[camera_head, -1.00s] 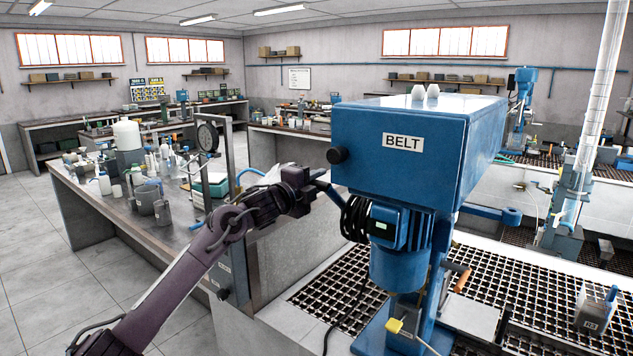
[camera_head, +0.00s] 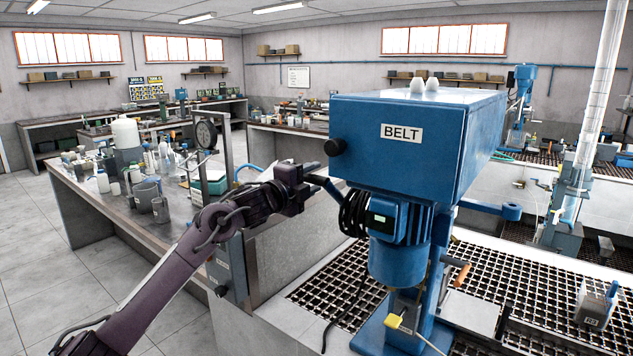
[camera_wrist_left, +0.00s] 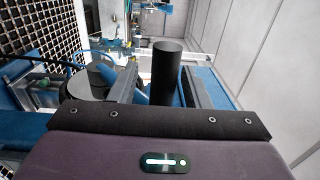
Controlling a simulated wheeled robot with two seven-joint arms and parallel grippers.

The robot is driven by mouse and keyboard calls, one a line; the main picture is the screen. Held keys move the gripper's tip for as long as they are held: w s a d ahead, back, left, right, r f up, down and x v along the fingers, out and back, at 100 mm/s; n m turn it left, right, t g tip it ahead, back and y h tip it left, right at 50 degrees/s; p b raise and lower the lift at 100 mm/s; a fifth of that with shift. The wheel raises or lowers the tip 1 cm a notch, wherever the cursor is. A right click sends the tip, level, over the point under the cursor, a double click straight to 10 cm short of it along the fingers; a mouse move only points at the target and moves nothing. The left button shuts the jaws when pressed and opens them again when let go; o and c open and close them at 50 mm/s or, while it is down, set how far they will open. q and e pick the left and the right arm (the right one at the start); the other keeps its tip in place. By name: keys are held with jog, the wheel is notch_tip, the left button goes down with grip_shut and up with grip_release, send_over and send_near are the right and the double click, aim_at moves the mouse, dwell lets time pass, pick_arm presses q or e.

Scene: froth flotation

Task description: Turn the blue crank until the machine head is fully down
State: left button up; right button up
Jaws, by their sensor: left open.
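The flotation machine's blue head (camera_head: 400,150) carries a BELT label and stands over a grated bench. In the left wrist view, a black cylinder (camera_wrist_left: 167,68), which looks like the crank's grip, stands between the two spread fingers of my left gripper (camera_wrist_left: 163,85). A gap seems to show beside it; I cannot tell whether a finger touches it. Part of the crank is hidden behind my gripper. My right gripper is out of view.
A black knob (camera_head: 335,147) sits on the head's left face, close above my gripper. Coiled black cable (camera_head: 355,213) hangs beside the blue motor (camera_head: 398,255). A side bench (camera_head: 105,210) with bottles and a gauge stand (camera_head: 206,134) is at left. Floor at lower left is clear.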

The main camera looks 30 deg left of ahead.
pick_arm(q)
jog(key=s+b, duration=0.1)
jog(key=s, duration=0.1)
jog(key=s+b, duration=0.2)
jog(key=s, duration=0.1)
jog(key=shift+s+a+f, duration=0.15)
jog(key=shift+s, duration=0.2)
jog(key=shift+c, duration=0.4)
